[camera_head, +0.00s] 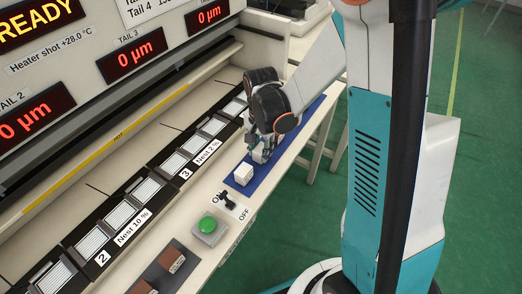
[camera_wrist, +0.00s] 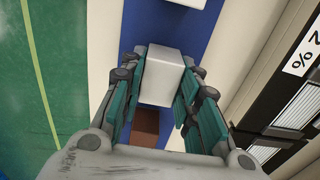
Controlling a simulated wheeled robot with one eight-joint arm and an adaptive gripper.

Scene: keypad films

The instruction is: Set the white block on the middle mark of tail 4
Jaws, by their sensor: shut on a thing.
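My gripper (camera_head: 262,151) is low over the blue strip (camera_head: 232,184) on the bench's right side. In the wrist view my gripper (camera_wrist: 160,88) has its green-sided fingers closed on either side of a white block (camera_wrist: 160,76). Whether this block touches the strip I cannot tell. A second white block (camera_head: 243,174) sits on the strip in front of the gripper; its edge also shows at the top of the wrist view (camera_wrist: 187,3). Dark rows of light pads (camera_head: 175,164) run along the bench, labelled 2 and 3. The tail 4 marks are not clearly visible.
A brown block (camera_wrist: 145,128) lies on the strip behind the held block. A green button (camera_head: 208,224), an ON/OFF switch (camera_head: 227,200) and brown blocks (camera_head: 171,260) stand nearer. The panel with red displays (camera_head: 133,54) rises at left. Green floor is at right.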

